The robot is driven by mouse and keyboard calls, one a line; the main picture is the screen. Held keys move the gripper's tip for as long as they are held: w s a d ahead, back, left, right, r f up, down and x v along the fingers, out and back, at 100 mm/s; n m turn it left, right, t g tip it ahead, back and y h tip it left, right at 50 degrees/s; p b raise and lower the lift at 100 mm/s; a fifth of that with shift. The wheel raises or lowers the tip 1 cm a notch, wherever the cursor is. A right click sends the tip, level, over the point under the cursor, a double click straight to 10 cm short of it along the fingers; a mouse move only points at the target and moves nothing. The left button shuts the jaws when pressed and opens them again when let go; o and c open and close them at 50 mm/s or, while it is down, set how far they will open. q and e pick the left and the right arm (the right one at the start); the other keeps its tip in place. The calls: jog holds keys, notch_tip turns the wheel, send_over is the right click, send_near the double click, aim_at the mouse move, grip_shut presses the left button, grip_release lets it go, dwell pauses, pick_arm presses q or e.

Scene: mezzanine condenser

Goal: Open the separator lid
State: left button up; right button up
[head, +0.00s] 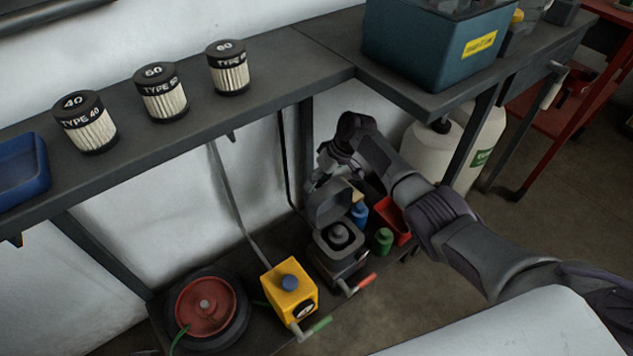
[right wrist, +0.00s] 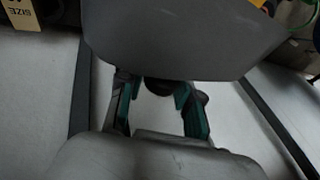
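The separator (head: 338,240) is a dark grey box on the lower shelf. Its lid (head: 328,203) stands tilted up on the far side, so the round dark inside shows. In the right wrist view the lid (right wrist: 185,40) is a broad grey plate just past my fingertips. My right gripper (head: 322,172) is at the lid's upper edge, partly hidden by its own wrist. Its teal-padded fingers (right wrist: 160,95) are spread apart, with a small dark knob (right wrist: 158,86) between the tips. No firm grip on the knob shows. My left gripper is not in view.
A yellow box (head: 288,290) and a red-topped round unit (head: 206,305) stand left of the separator. Blue and green bottles (head: 382,241) and a red bin (head: 396,222) are close on its right. The upper shelf carries three filters (head: 162,92) and a teal crate (head: 415,50).

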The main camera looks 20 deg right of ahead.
jog(key=shift+o, duration=1.4)
jog(key=v, duration=0.7)
jog(key=shift+r, duration=0.2)
jog(key=shift+d, duration=0.15)
